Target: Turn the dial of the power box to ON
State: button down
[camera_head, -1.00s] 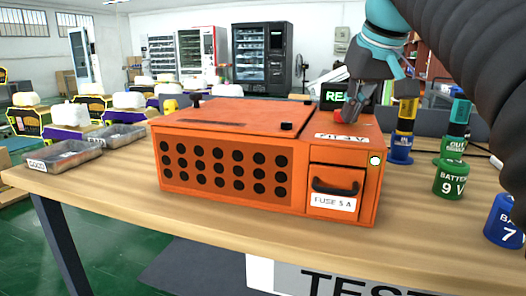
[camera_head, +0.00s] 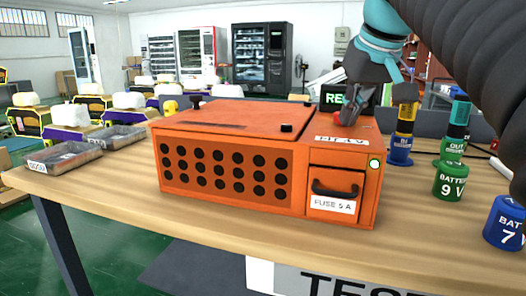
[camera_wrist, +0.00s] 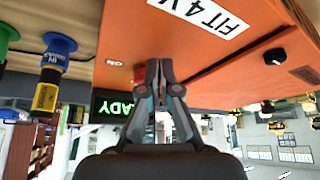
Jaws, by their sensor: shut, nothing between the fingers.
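The orange power box (camera_head: 225,158) stands on the wooden table in the head view. My gripper (camera_head: 349,118) is at the right rear of its top, behind a white label (camera_head: 342,140). In the wrist view the fingers of my gripper (camera_wrist: 158,66) are shut with nothing between them, their tips close to the orange top. A small red part (camera_wrist: 140,72) shows just beside the fingertips. It may be the dial, but the fingers cover much of it and its setting cannot be read. A small white mark (camera_wrist: 113,62) lies beside it on the box.
A green-lit display (camera_head: 334,97) stands behind the box. A green battery (camera_head: 448,182) and a blue one (camera_head: 505,222) stand at the right. Two metal trays (camera_head: 64,157) lie at the left. The box front has a drawer with a black handle (camera_head: 335,190).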

notch_tip(320, 180, up, 2)
jog(key=shift+p, duration=0.7)
jog(key=shift+r, duration=2)
jog(key=shift+s, duration=0.1)
